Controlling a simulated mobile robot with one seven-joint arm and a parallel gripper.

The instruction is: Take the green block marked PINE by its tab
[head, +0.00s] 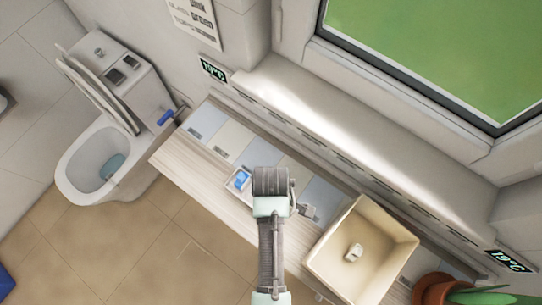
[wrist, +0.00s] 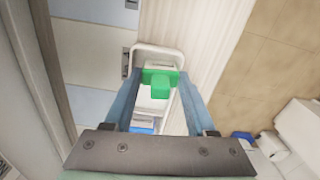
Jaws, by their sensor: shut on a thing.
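The green block (wrist: 160,86) is between my fingertips in the wrist view. It has a wide part reaching across to both fingers and a narrower part standing out from it. My gripper (wrist: 160,78) is shut on it. I cannot tell whether the part gripped is the tab, and no PINE marking is readable. Below is a white tray (wrist: 139,48); I cannot tell whether the block touches it. In the head view my wrist hides the block and my fingertips.
A blue item (head: 241,179) lies in the tray, left of my wrist. A beige basin (head: 318,262) stands to the right on the counter (head: 185,164). A toilet (head: 88,165) is at left, a window (head: 440,50) at upper right, and a potted plant (head: 432,290) at lower right.

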